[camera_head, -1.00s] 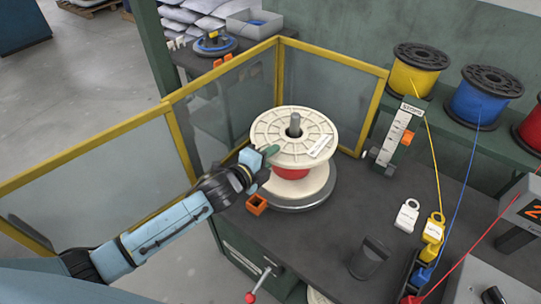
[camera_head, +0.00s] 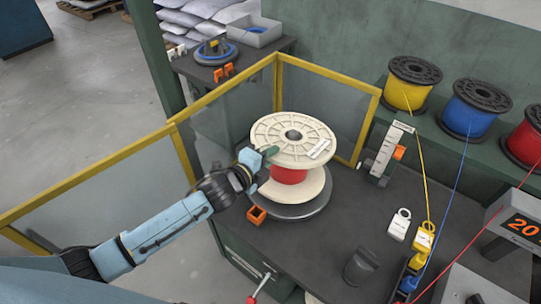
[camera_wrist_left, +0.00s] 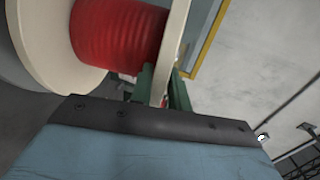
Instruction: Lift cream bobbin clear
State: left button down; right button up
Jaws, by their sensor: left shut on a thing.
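The cream bobbin (camera_head: 318,129), wound with red wire, is upright above the grey turntable (camera_head: 290,210). More of the disc shows below its lower flange. Its centre hole is dark, with no spindle standing out of it. My left gripper (camera_head: 267,153) is shut on the rim of the upper flange at its left side. In the left wrist view the green fingers (camera_wrist_left: 163,88) pinch that cream rim, with the red winding (camera_wrist_left: 118,35) beside them. The gap under the bobbin is hard to judge. My right gripper is not in view.
A yellow-framed clear guard (camera_head: 325,98) stands behind and left of the bobbin. An orange block (camera_head: 257,214) sits at the turntable's left edge. Yellow (camera_head: 412,84), blue (camera_head: 474,108) and red (camera_head: 524,144) reels line the right shelf. A dark cup (camera_head: 361,266) stands in front.

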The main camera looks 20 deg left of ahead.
pick_arm(q)
notch_tip(320, 180, up, 20)
jog(key=p, duration=1)
jog(key=shift+s+f, duration=0.15)
jog(key=shift+f, duration=0.1)
dwell(0.3)
jog(key=w+d+r, duration=0.1)
jog(key=w+r, duration=0.2)
jog(key=r, duration=0.2)
jog(key=shift+w+r, duration=0.25)
jog(key=shift+r, duration=0.05)
jog(key=shift+d, duration=0.1)
